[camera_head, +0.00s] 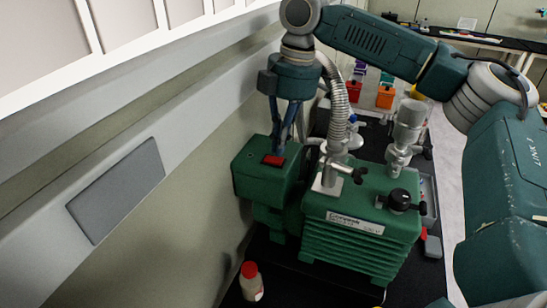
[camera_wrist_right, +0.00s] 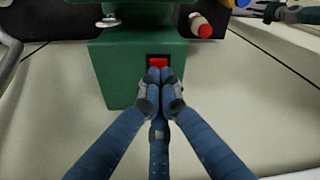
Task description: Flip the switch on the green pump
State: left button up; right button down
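The green pump (camera_head: 355,242) stands on a dark surface in the head view, with a green box-shaped housing at its left end. The red switch (camera_head: 273,160) is on top of that housing. It also shows in the wrist view as a red rocker (camera_wrist_right: 158,61) in a black frame. My right gripper (camera_head: 286,146) points down at the housing, beside the switch. In the wrist view its blue fingers (camera_wrist_right: 160,76) are drawn together, empty, with their tips at the switch's near edge. I cannot tell whether they touch it. My left gripper is not in view.
A ribbed metal hose (camera_head: 337,105) and metal fittings (camera_head: 405,130) rise from the pump close to my right gripper. A bottle with a red cap (camera_head: 250,282) stands in front of the housing. A pale wall or cabinet face (camera_head: 190,185) runs along the left.

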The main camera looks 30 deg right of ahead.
aim_at(279, 159)
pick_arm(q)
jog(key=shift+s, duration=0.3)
pick_arm(e)
jog(key=shift+f, duration=0.15)
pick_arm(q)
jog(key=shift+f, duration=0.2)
pick_arm(e)
jog(key=shift+f, duration=0.8)
dwell(0.3)
notch_tip(279, 159, up, 7)
jog(key=p, duration=0.9)
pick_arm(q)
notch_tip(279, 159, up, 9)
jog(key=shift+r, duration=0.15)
